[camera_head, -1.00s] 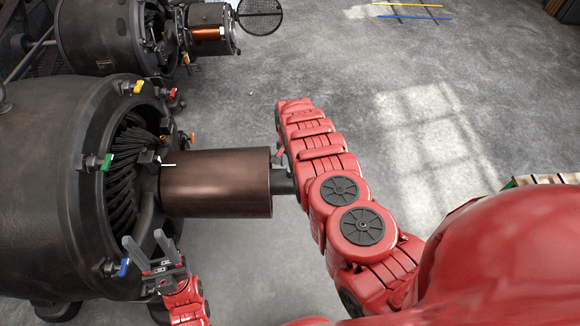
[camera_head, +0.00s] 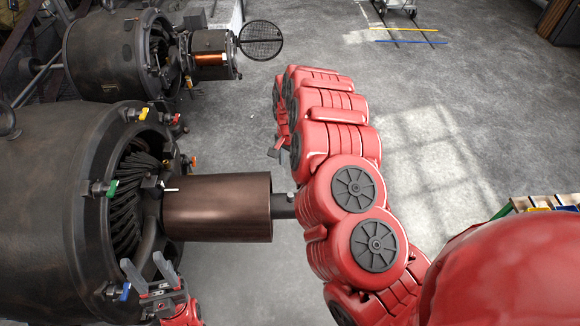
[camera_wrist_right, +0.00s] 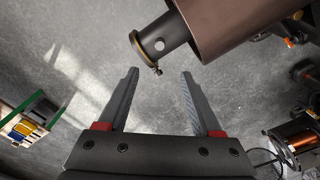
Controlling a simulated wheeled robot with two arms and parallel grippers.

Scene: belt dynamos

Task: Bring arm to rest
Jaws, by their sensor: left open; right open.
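My right arm (camera_head: 338,145) stretches away from the lower right in the head view, its red links raised beside the end of the brown cylinder (camera_head: 217,207). In the right wrist view my right gripper (camera_wrist_right: 159,76) is open and empty, its two grey fingers apart. The dark shaft end (camera_wrist_right: 160,42) with a brass ring lies beyond the fingertips; I cannot tell the exact gap. My left gripper (camera_head: 150,275) is open and empty at the lower left in the head view, in front of the near dynamo (camera_head: 50,200).
Coloured clamps, such as a green one (camera_head: 110,188), ring the near dynamo's opening. A second dynamo (camera_head: 105,55) with a copper coil (camera_head: 208,58) stands behind. A crate of coloured items (camera_wrist_right: 28,122) shows in the right wrist view.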

